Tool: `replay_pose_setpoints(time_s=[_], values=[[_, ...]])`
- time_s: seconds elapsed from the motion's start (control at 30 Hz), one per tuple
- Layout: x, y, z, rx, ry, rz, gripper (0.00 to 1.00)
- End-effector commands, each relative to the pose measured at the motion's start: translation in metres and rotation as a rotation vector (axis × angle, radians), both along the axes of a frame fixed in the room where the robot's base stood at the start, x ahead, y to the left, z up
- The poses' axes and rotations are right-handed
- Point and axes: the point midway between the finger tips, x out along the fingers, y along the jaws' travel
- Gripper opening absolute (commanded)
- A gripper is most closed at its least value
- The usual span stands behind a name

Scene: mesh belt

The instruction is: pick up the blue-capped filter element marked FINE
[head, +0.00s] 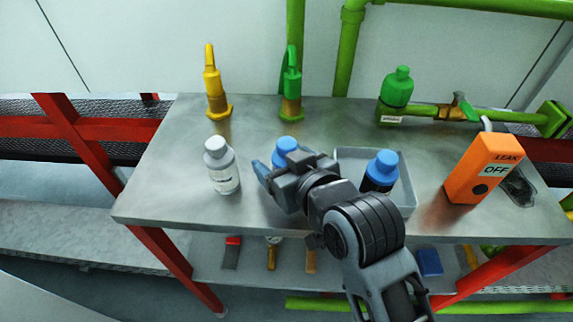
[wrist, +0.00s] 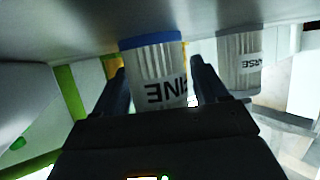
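The blue-capped filter element (head: 286,145) stands on the metal table, its lower part hidden behind my gripper (head: 280,172) in the head view. In the wrist view this element (wrist: 152,68) is white and ribbed, with a blue band and a label whose visible letters read "INE". It sits between the two fingers of my gripper (wrist: 160,80), which are open on either side of it. A small gap shows at the right finger; contact at the left finger cannot be told.
A white-capped element (head: 221,168) stands to the left; a ribbed element labelled "ARSE" (wrist: 238,65) shows in the wrist view. A second blue-capped, dark-bodied one (head: 381,170) stands at a grey tray (head: 408,206). An orange LEAK/OFF box (head: 480,172) is at right. Pipes and valves line the back.

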Motion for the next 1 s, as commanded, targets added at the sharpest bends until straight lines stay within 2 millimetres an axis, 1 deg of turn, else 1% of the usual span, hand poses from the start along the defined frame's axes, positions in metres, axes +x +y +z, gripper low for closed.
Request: replay_pose_setpoints(time_s=[0.03,0.07,0.5,0.77,0.87,1.0], values=[[0.000,0.000,0.000,0.000,0.000,0.000,0.68],[0.000,0.000,0.000,0.000,0.000,0.000,0.65],[0.000,0.000,0.000,0.000,0.000,0.000,0.23],[0.000,0.000,0.003,0.001,-0.002,0.000,0.23],[0.000,0.000,0.014,0.002,-0.004,-0.001,0.23],[0.001,0.000,0.040,0.002,-0.007,0.000,0.23]])
